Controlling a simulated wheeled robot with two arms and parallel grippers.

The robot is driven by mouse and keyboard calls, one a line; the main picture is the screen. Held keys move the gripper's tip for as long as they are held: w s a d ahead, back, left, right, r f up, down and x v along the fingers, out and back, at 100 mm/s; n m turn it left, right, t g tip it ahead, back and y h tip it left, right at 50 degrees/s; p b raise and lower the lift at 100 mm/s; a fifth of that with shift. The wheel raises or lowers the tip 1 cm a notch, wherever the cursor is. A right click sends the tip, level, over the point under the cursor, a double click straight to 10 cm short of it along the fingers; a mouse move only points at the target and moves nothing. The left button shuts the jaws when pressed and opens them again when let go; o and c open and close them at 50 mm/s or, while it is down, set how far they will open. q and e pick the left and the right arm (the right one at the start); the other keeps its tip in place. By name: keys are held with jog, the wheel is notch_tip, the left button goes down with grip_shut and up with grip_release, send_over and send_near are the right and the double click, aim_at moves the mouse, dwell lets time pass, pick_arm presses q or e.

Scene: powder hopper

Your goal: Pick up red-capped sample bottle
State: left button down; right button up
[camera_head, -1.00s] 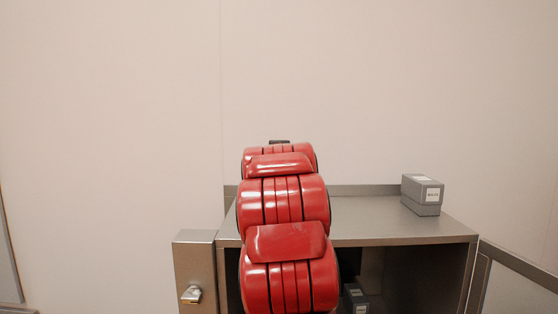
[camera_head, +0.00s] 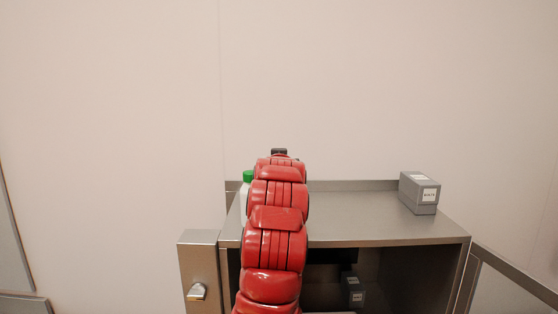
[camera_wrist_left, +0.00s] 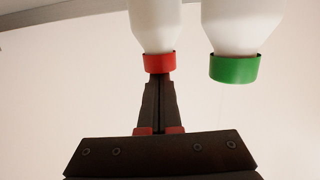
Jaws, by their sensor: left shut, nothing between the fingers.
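The red-capped sample bottle is white with a red cap (camera_wrist_left: 159,63). In the left wrist view it appears upside down at the top middle; its upper part is cut off. In the head view my arm hides it. My left gripper (camera_wrist_left: 158,80) is shut with nothing between its fingers. Its fingertips are in line with the red cap and just at its edge; I cannot tell whether they touch it. In the head view the gripper is mostly hidden by my red arm. My right gripper is not in view.
A green-capped white bottle (camera_wrist_left: 234,67) stands close beside the red-capped one; its cap (camera_head: 248,176) shows left of my arm. A grey labelled box (camera_head: 419,192) sits at the right on the metal cabinet top (camera_head: 365,220). Dark boxes (camera_head: 352,290) are inside the cabinet.

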pick_arm(q)
jog(key=shift+w+f, duration=0.1)
jog(key=shift+f, duration=0.25)
jog(key=shift+f+b, duration=0.2)
jog(key=shift+b, duration=0.15)
jog(key=s+f+t+b, duration=0.1)
jog(key=s+t+b, duration=0.5)
jog(key=b, duration=0.9)
jog(key=shift+s+f+t, duration=0.15)
jog(key=shift+s+t, duration=0.15)
jog(key=shift+s, duration=0.9)
